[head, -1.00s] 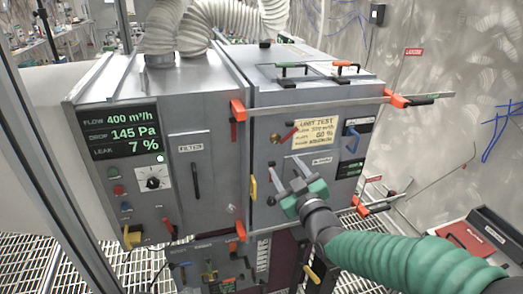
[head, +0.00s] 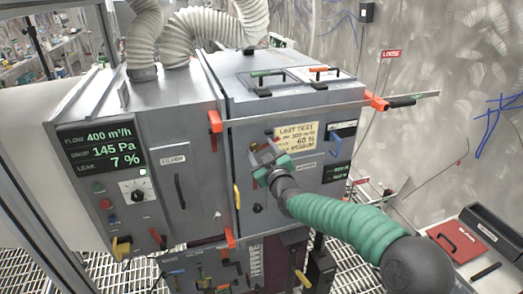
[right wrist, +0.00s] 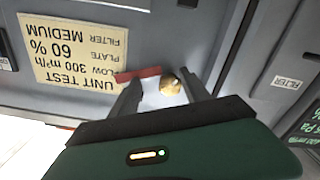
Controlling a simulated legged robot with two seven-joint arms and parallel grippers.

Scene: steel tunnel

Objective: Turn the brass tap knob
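The brass tap knob (right wrist: 171,85) shows in the right wrist view as a small round gold knob on the grey cabinet front, beside a red lever (right wrist: 138,75). My right gripper (right wrist: 160,88) is open, with its dark fingers apart and the knob between their tips, nearer the right finger. I cannot tell whether either finger touches it. The left fingertip is close to the red lever. My left gripper is not in view.
The grey cabinet (head: 275,97) carries a yellow test label (head: 297,138), a yellow handle (head: 237,196) and a blue handle (head: 335,146). Orange-ended bars (head: 376,102) stick out along its edges.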

